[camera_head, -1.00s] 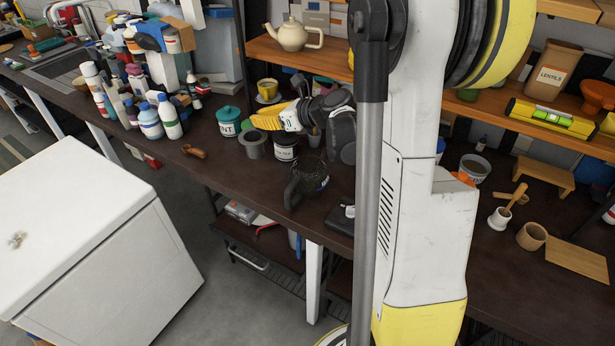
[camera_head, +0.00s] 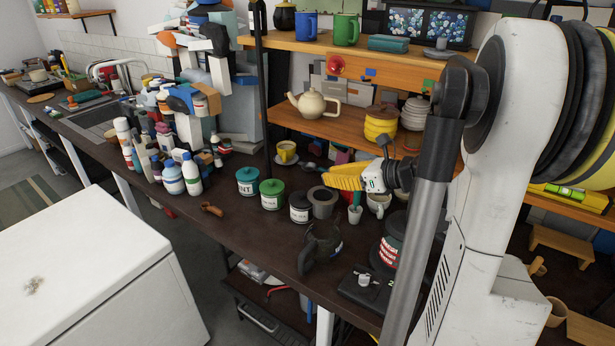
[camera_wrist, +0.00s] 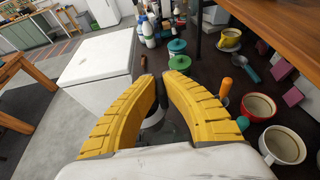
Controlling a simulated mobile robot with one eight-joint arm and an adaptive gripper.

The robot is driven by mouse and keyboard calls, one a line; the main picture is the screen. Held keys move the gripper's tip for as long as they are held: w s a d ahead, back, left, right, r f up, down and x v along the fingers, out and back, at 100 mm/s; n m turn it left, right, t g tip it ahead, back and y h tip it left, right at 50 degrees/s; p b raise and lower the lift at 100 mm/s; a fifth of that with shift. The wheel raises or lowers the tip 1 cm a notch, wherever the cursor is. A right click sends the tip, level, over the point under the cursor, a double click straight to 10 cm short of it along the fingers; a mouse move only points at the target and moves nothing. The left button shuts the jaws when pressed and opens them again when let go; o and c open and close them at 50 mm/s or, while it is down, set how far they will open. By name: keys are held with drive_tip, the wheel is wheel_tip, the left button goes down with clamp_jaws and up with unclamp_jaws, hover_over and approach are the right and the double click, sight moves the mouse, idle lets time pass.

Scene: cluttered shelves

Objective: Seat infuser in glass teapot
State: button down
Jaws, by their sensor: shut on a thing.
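The infuser (camera_head: 323,203), a grey cup with a wide rim, hangs below the yellow fingertips of my gripper (camera_head: 330,178). My gripper is shut on it. In the wrist view the fingers (camera_wrist: 161,82) come together, and part of a grey round shape (camera_wrist: 154,119) shows between them; the fingers hide the rest. The glass teapot (camera_head: 322,246), dark and see-through with a handle, stands near the counter's front edge. In the head view the infuser appears above the teapot in the picture, apart from it; the exact height and depth gap cannot be told.
A black jar (camera_head: 300,208), a green jar (camera_head: 271,194) and a teal jar (camera_head: 247,181) stand left of the infuser. A black scale-like device (camera_head: 362,288) and a dark labelled can (camera_head: 386,252) are right of the teapot. Bare counter (camera_head: 240,228) lies left of the teapot.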

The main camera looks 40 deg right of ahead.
sight(333, 190)
drive_tip(key=shift+s+d, duration=0.15)
drive_tip(key=shift+s, duration=0.15)
drive_tip(key=shift+f, duration=0.15)
drive_tip(key=shift+f+b, duration=1.95)
drive_tip(key=shift+f, duration=0.3)
drive_tip(key=shift+f, duration=0.2)
drive_tip(key=shift+f+b, duration=3)
drive_tip(key=shift+f, duration=0.35)
drive_tip(key=c, duration=2)
unclamp_jaws()
drive_tip(key=shift+f, duration=0.1)
drive_tip(key=o, duration=0.5)
drive_tip(key=shift+c, duration=0.2)
